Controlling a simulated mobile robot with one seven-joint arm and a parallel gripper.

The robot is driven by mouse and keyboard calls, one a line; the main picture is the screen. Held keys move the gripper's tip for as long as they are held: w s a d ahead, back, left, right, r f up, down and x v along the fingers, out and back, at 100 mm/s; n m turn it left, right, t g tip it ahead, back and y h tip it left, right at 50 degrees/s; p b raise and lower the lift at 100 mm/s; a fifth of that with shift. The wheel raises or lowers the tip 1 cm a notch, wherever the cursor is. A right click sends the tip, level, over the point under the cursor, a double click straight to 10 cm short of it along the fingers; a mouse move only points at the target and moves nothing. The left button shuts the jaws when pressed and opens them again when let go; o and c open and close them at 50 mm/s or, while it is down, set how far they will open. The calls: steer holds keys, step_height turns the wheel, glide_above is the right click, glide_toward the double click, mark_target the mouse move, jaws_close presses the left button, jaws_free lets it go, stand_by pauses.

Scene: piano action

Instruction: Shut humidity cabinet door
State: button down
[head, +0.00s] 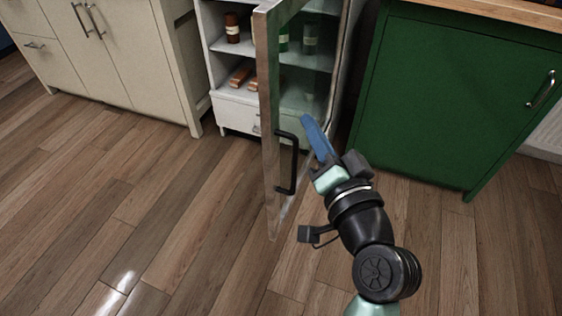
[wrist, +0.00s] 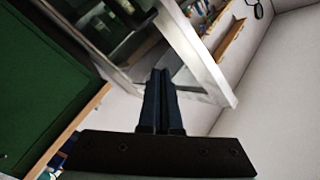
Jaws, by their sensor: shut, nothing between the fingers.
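The humidity cabinet (head: 232,113) is white with shelves, and its framed glass door (head: 266,120) stands wide open, swung out toward me. A black bar handle (head: 293,163) is on the door, facing right in the head view. My gripper (head: 307,120) is shut and empty, to the right of the door near the handle's upper end. In the wrist view its blue fingers (wrist: 160,85) are together, with the door frame (wrist: 205,60) just beyond them. I cannot tell whether the fingertips touch the door.
Cabinet shelves hold brown and green bottles (head: 233,28) and copper-coloured pieces (head: 241,75). A green cabinet (head: 450,100) stands close on the right, and a cream cabinet (head: 120,50) on the left. The wooden floor (head: 150,210) in front is clear.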

mark_target(275, 164)
steer(key=s+d+f+m+y+p, duration=0.1)
steer(key=s+d+f+m, duration=0.1)
steer(key=s+f+m, duration=0.4)
steer(key=s+d+f+m+p, duration=0.1)
steer(key=s+f+m, duration=0.15)
steer(key=f, duration=0.65)
steer(key=shift+n+g, duration=0.25)
steer(key=shift+g, duration=0.15)
steer(key=b+x, duration=0.1)
steer(key=x, duration=0.3)
steer(key=b+x, duration=0.1)
steer(key=x, duration=0.4)
steer(key=shift+w+a+r, duration=0.25)
steer(key=shift+a, duration=0.05)
steer(key=shift+w+a, duration=0.15)
steer(key=shift+a, duration=0.45)
steer(key=shift+w+a, duration=0.15)
steer(key=shift+a, duration=0.45)
steer(key=shift+w+a, duration=0.2)
steer(key=shift+a, duration=0.3)
